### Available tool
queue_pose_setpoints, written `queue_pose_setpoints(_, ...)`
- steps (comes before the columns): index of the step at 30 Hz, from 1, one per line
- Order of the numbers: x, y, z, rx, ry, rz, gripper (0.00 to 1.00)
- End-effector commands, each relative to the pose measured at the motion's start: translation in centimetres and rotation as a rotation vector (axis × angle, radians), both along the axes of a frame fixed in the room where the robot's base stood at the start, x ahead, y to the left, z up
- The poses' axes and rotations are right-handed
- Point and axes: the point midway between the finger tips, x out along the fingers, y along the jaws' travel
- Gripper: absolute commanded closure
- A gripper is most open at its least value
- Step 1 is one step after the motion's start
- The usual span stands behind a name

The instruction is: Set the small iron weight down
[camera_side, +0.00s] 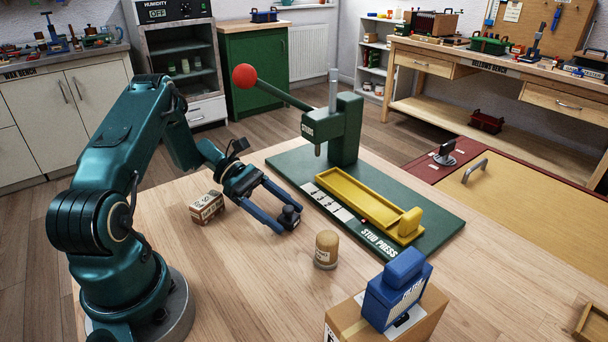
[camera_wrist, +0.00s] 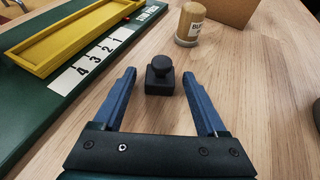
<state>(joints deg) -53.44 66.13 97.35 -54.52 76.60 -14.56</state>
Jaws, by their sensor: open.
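The small iron weight (camera_wrist: 160,76) is a dark block with a round knob on top. In the wrist view it stands upright on the wooden table, just beyond and between the tips of my gripper (camera_wrist: 159,75). Clear gaps show on both sides of it there. In the side view the weight (camera_side: 289,217) appears near the blue fingertips of my gripper (camera_side: 288,220), and the near finger partly covers its lower part. My gripper is open and holds nothing.
The green stud press base (camera_side: 440,222) with its yellow tray (camera_side: 350,200) lies beside the weight. A tan cylinder (camera_side: 327,248) stands nearby, with a blue device (camera_side: 397,290) on a cardboard box (camera_side: 345,318) beyond. A small labelled box (camera_side: 207,206) is left of my gripper.

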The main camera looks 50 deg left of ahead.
Motion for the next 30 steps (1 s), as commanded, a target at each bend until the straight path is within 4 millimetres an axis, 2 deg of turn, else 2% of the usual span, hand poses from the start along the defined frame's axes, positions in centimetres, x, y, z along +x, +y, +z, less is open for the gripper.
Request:
queue_pose_setpoints(2, -0.1, 0.4, 0.3, 0.002, -0.002, 0.002, 0.26)
queue_pose_setpoints(11, -1.9, 4.7, 2.1, 0.004, -0.002, 0.005, 0.26)
queue_pose_setpoints(15, -2.3, 5.9, 2.7, 0.001, -0.001, 0.003, 0.26)
queue_pose_setpoints(30, -2.6, 6.4, 3.0, -0.001, 0.001, -0.001, 0.26)
